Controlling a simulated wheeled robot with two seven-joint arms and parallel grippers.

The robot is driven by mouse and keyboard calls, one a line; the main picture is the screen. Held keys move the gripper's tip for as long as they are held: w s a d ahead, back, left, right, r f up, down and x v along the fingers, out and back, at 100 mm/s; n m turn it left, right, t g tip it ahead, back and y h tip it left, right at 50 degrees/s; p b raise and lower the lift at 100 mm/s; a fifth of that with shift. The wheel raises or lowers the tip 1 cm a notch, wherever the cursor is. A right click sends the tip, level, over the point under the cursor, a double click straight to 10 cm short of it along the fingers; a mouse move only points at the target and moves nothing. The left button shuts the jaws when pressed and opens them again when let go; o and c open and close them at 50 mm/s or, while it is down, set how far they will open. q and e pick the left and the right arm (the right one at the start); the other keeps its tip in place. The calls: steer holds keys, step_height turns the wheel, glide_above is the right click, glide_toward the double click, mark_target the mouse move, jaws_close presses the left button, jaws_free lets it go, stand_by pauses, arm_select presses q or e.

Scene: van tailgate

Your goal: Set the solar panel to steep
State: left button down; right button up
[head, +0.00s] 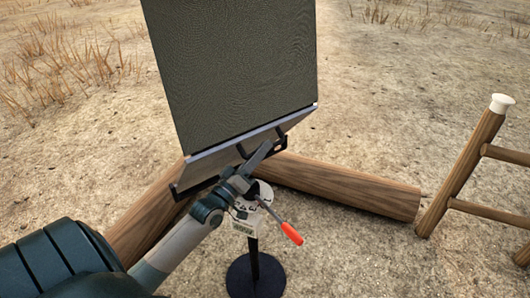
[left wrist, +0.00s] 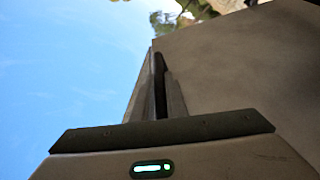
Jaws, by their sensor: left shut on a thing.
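The solar panel (head: 235,70) is a dark, finely textured sheet with a pale lower edge, standing tilted in the middle of the head view. A dark handle (head: 282,137) sits at its lower edge. My left gripper (head: 262,152) is at this edge, shut on what looks like the handle; the fingers hide the exact contact. In the left wrist view the fingers (left wrist: 158,85) are close together beside a broad brown-grey surface. Below is a pale dial (head: 249,222) with dark marks and a lever with a red grip (head: 291,233). My right gripper is not in view.
The panel's stand has a black post and round base (head: 255,278) on sandy ground. Logs (head: 345,187) lie behind the stand. A wooden frame (head: 465,170) with a white cap stands at the right.

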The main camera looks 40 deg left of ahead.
mark_target(249, 139)
arm_select(q)
steer(key=a+r+n+p, duration=0.1)
steer(key=a+r+p, duration=0.1)
steer(key=w+a+r+n+p, duration=0.1)
steer(key=r, duration=0.1)
steer(key=shift+a+n+g+y, duration=0.25)
steer(key=shift+n+g+y, duration=0.05)
steer(key=shift+y, duration=0.1)
steer(key=shift+n+y, duration=0.3)
steer(key=shift+n, duration=0.5)
steer(key=a, duration=0.1)
steer(key=w+a+r+p, duration=0.1)
steer(key=a, duration=0.1)
steer(key=a+r+p, duration=0.1)
steer(key=shift+w+a+r, duration=0.1)
steer(key=shift+w+a, duration=0.05)
steer(key=shift+w+a+r, duration=0.15)
steer(key=shift+a+r, duration=0.05)
steer(key=shift+a, duration=0.35)
steer(key=shift+r, duration=0.15)
steer(key=shift+a, duration=0.1)
steer(key=c, duration=1.8)
jaws_free()
steer(key=shift+a, duration=0.1)
steer(key=shift+o, duration=0.2)
